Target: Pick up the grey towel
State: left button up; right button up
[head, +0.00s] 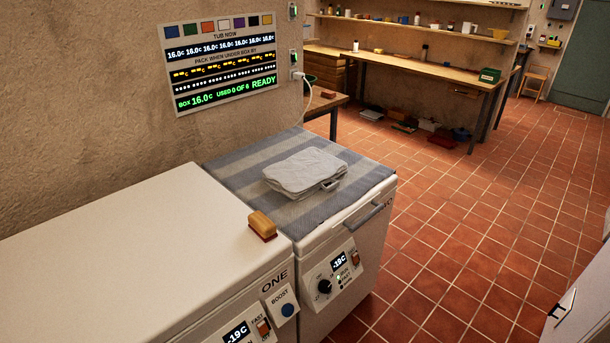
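A folded light grey towel (304,171) lies on a blue-and-grey striped cloth (248,165) that covers the lid of the farther white chest freezer (347,276). The towel is stacked in layers, and its near right corner shows dark gaps between the folds.
A nearer white freezer (130,255) marked ONE stands at the left, with a wood-handled brush (262,226) on its right edge. A sign (220,62) hangs on the wall. A workbench (410,66) stands at the back. The tiled floor (450,235) at right is largely clear.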

aim_at(299, 177)
jog(key=l+u, duration=0.15)
jog(key=u, duration=1)
jog(key=l+u, duration=0.45)
jog(key=k+l+u, duration=0.1)
jog(key=l+u, duration=0.35)
jog(key=k+l+u, duration=0.15)
jog(key=l, duration=0.25)
jog(key=k+l+u, duration=0.1)
jog(key=l, duration=0.3)
jog(key=k+l+u, duration=0.15)
jog(key=l, duration=0.2)
